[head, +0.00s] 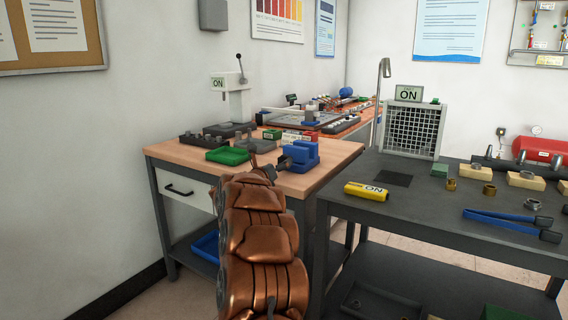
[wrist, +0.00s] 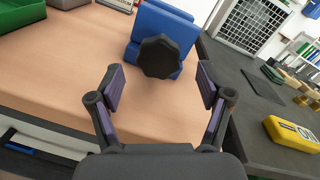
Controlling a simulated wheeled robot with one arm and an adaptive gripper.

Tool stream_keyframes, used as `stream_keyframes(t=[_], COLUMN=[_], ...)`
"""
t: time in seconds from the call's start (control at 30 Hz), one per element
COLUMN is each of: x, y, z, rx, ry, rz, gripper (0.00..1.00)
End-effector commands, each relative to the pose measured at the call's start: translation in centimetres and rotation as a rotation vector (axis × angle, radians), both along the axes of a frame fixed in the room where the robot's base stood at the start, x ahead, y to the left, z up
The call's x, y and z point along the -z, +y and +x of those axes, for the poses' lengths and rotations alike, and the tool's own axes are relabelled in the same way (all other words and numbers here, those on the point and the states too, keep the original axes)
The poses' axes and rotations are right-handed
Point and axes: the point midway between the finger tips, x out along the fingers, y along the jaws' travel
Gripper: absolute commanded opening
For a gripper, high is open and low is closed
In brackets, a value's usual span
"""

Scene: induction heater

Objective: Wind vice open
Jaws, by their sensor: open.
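The blue vice (head: 300,154) sits near the front right corner of the wooden bench. In the wrist view the vice body (wrist: 160,27) is at the top centre, with its dark lobed knob (wrist: 159,56) facing me. My gripper (wrist: 161,90) is open, its two fingers apart to the left and right, below the knob in the picture. Nothing is between the fingertips, and the knob looks to be a little beyond them. In the head view my copper-coloured arm reaches up to the bench edge and its end (head: 266,172) is small beside the vice. How far the vice jaws are open is hard to see.
A green tray (head: 227,156) lies left of the vice on the wooden bench (head: 330,160). A drill press (head: 236,98) stands behind. The dark table (head: 440,215) on the right holds a yellow device (head: 367,191), blue tongs (head: 508,218) and small fittings.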

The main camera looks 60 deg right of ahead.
Motion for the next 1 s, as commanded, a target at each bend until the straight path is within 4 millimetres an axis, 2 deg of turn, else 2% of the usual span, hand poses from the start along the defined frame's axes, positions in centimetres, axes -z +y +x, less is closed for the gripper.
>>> stream_keyframes(t=[0.2,0.4,0.83,1.0], x=[-0.1,0.0,-0.1,0.0], y=[-2.6,-4.0,-4.5,-4.5], z=[0.4,0.6,0.7,0.7], rx=[-0.001,-0.001,-0.003,-0.003], ry=[0.0,0.003,0.001,0.001], rz=[-0.001,0.0,0.0,0.0], gripper=[0.78,0.78,0.78,0.61])
